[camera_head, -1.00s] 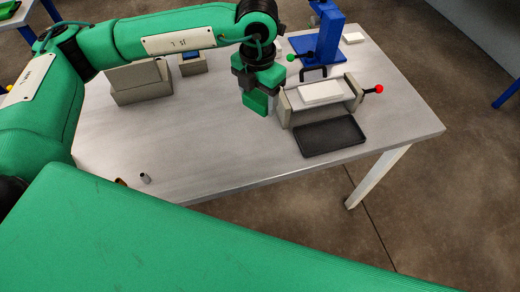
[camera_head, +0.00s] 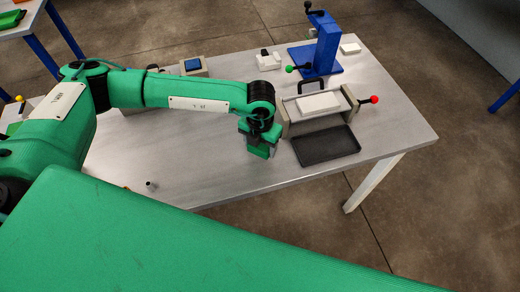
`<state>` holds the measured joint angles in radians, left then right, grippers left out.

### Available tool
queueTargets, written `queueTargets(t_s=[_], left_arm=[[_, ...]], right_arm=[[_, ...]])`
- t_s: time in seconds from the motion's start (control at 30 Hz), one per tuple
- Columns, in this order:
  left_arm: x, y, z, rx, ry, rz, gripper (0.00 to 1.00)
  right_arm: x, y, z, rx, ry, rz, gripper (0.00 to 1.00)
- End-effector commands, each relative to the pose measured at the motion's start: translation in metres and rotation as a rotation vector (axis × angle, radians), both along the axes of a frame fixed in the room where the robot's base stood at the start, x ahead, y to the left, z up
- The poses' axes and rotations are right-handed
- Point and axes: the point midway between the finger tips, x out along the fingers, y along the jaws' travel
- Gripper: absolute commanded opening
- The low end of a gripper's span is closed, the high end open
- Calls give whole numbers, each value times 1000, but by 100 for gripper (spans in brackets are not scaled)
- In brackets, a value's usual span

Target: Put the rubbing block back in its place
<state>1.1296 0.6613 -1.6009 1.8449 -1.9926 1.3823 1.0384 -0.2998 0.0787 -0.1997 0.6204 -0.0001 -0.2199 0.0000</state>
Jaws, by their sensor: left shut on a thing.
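My left gripper (camera_head: 262,152) is shut, low over the table and just left of the black tray (camera_head: 326,146). What it holds, taken as the rubbing block, is almost wholly hidden by the green fingers and the wrist. I cannot tell whether it touches the table. A white slab (camera_head: 318,103) lies in the grey frame (camera_head: 284,116) behind the tray. My right gripper is not in view.
A blue press (camera_head: 326,45) stands behind the frame. Red (camera_head: 374,99) and green (camera_head: 290,68) knobs stick out nearby. A white device (camera_head: 268,61) and a grey box with a screen (camera_head: 193,66) stand at the back. A small cylinder (camera_head: 151,186) is near the front edge.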

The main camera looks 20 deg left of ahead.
Motion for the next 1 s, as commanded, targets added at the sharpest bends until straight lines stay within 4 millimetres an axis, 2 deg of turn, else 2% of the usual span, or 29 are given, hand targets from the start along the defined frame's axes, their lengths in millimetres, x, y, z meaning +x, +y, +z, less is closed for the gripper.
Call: queueTargets(t_s=[0.17,0.4,0.77,0.8,0.9,1.0], left_arm=[[-1,0,-12,2,1,-1,38],[0,0,-44,1,0,0,38],[0,0,-51,0,0,-1,38],[0,0,-49,0,-1,-1,69],[0,0,-49,1,0,-1,85],[0,0,-49,1,0,-1,85]], right_arm=[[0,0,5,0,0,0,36],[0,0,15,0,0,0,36],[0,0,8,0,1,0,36],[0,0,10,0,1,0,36],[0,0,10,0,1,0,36],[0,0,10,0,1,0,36]])
